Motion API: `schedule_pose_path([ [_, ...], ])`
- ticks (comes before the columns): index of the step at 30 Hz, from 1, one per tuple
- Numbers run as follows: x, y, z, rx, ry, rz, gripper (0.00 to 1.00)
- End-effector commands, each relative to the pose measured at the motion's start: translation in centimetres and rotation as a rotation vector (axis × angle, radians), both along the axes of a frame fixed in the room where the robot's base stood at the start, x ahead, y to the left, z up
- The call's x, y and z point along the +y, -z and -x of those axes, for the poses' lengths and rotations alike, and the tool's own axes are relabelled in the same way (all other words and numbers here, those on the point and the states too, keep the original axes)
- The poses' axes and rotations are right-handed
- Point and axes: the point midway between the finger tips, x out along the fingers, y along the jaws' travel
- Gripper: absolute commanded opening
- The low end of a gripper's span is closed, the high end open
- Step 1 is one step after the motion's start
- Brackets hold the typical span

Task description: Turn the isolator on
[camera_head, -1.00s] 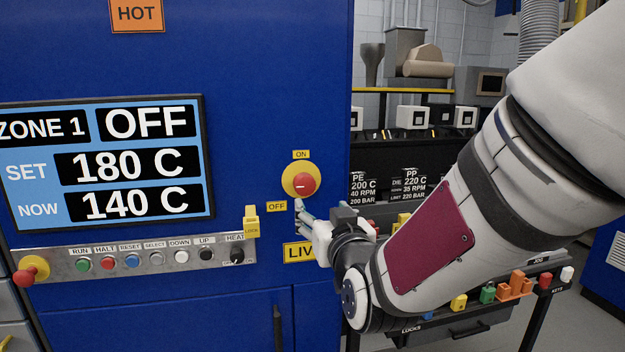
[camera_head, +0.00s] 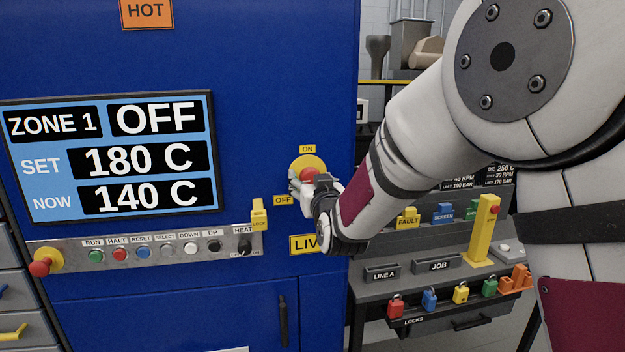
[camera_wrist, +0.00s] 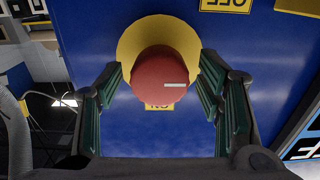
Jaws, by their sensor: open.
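The isolator is a red knob (camera_head: 307,172) on a yellow round plate (camera_head: 306,160) on the blue cabinet. An ON label (camera_head: 308,149) is above it and an OFF label (camera_head: 283,200) is at its lower left. In the wrist view the red knob (camera_wrist: 158,78) faces me, with a short white mark on its right half. My gripper (camera_head: 302,186) is at the knob and partly covers it. In the wrist view my gripper (camera_wrist: 162,88) is open, with one green-padded finger on each side of the knob. Visible gaps remain between the fingers and the knob.
The screen (camera_head: 110,155) reads ZONE 1 OFF, set 180 C, now 140 C. Below it is a button strip (camera_head: 150,250) with a yellow lock tab (camera_head: 259,215) at its right end. A rack of coloured padlocks (camera_head: 430,299) stands right of the cabinet, below my arm.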

Motion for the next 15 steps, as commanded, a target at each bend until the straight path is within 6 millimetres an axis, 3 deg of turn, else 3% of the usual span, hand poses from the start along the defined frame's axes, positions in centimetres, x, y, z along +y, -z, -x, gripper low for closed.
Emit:
schedule_pose_path([
  [11, 0.14, -0.04, -0.57, -0.001, 0.000, 0.000, 0.61],
  [15, 0.14, -0.04, -0.56, -0.001, 0.000, 0.000, 0.31],
])
